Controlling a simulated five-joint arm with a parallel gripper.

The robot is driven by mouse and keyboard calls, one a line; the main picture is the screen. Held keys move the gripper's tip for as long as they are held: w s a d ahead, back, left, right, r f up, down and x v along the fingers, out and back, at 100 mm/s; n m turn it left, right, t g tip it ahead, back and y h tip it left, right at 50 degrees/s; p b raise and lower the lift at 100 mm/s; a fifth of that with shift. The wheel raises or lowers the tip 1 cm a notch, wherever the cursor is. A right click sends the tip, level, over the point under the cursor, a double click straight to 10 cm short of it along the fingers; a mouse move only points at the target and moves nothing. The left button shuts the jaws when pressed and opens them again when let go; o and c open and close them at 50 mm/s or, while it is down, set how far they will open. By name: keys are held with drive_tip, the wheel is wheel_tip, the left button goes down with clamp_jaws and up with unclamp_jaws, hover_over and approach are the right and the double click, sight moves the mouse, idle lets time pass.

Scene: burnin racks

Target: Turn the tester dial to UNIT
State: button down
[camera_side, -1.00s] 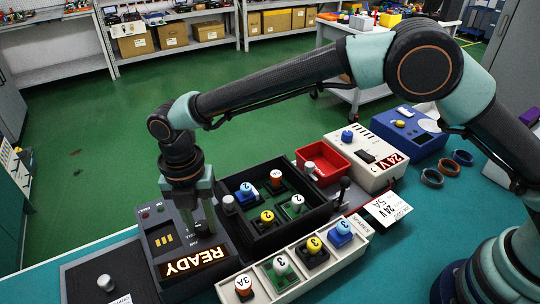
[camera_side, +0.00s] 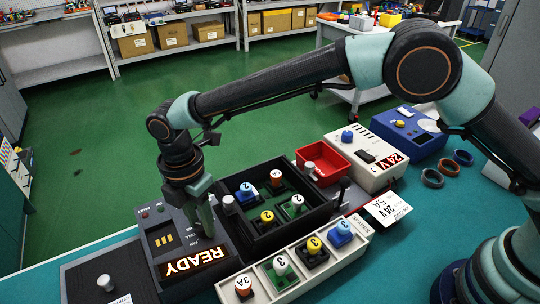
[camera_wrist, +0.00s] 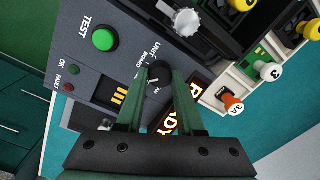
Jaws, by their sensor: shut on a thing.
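The tester (camera_side: 170,222) is a dark grey box with a lit READY display (camera_side: 194,262), at the lower left of the side view. Its dial (camera_wrist: 159,70) is a small black knob with a white mark, in the middle of the wrist view. UNIT and BOARD are printed beside it, with another label partly hidden. My gripper (camera_wrist: 161,78) is shut on the dial, one finger on each side. In the side view my gripper (camera_side: 207,228) points down at the tester, and the dial is hidden by the fingers. I cannot tell exactly which label the mark points to.
A green TEST button (camera_wrist: 104,39) sits beside the dial. A black rack (camera_side: 262,246) with numbered units stands close on the right, with a grey knob (camera_side: 229,204) near my gripper. A white spares tray (camera_side: 228,291) lies in front.

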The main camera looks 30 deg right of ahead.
drive_tip(key=m, duration=0.4)
drive_tip(key=shift+w+d+m, duration=0.1)
drive_tip(key=shift+m, duration=0.2)
drive_tip(key=m, duration=0.4)
drive_tip(key=shift+m, duration=0.3)
drive_tip(key=m, duration=0.4)
drive_tip(key=shift+w+d+m, duration=0.1)
drive_tip(key=shift+d+m, duration=0.05)
drive_tip(key=shift+m, duration=1.95)
drive_tip(key=c, duration=0.5)
unclamp_jaws()
drive_tip(key=shift+c, duration=0.2)
drive_tip(key=shift+r, duration=0.1)
